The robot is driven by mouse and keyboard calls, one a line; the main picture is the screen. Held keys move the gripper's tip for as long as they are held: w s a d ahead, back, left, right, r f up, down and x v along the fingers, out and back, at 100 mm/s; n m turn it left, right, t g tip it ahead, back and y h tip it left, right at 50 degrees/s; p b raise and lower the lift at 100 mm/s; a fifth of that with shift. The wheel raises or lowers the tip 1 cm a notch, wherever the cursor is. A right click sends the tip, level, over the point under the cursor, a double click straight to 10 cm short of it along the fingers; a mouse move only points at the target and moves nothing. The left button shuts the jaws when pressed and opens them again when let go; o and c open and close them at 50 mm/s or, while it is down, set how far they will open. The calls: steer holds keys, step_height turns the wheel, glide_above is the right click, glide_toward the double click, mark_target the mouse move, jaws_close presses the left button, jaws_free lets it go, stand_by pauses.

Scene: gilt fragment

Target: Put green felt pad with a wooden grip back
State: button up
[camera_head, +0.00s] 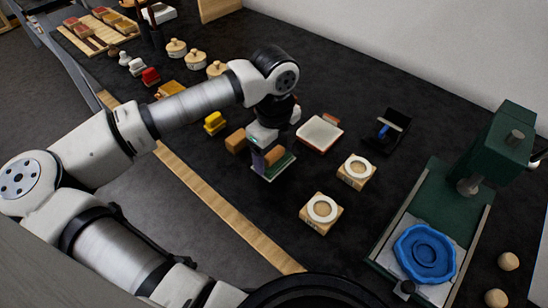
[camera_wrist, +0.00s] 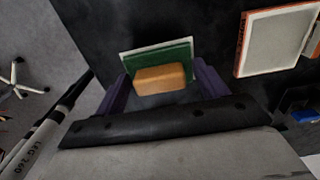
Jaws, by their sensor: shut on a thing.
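The green felt pad (camera_head: 283,165) is under my gripper (camera_head: 265,158), at the middle of the dark table top. In the wrist view the pad (camera_wrist: 185,54) shows as a green plate with a pale edge, and its wooden grip (camera_wrist: 160,79) sits between my purple fingers. My gripper (camera_wrist: 160,88) is shut on the wooden grip. The pad looks close to the table; I cannot tell whether it touches it. Part of the grip is hidden by the fingers in the head view.
A white tray with a reddish rim (camera_head: 320,136) lies just right of the pad. A wooden block (camera_head: 236,141) stands to its left. Two ringed wooden blocks (camera_head: 328,224) (camera_head: 354,182), a black holder (camera_head: 398,118) and a green press (camera_head: 452,190) with a blue piece (camera_head: 425,254) stand further right.

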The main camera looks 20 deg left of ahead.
mark_target(274, 162)
step_height(274, 162, down, 3)
steer(key=shift+f, duration=0.1)
steer(key=shift+f, duration=0.2)
steer(key=o, duration=0.9)
steer(key=shift+r, duration=0.1)
steer(key=shift+r, duration=0.1)
steer(key=shift+r+p, duration=0.2)
steer(key=shift+p, duration=0.15)
step_height(274, 162, up, 12)
steer(key=shift+f+b, duration=0.15)
steer(key=shift+b, duration=1)
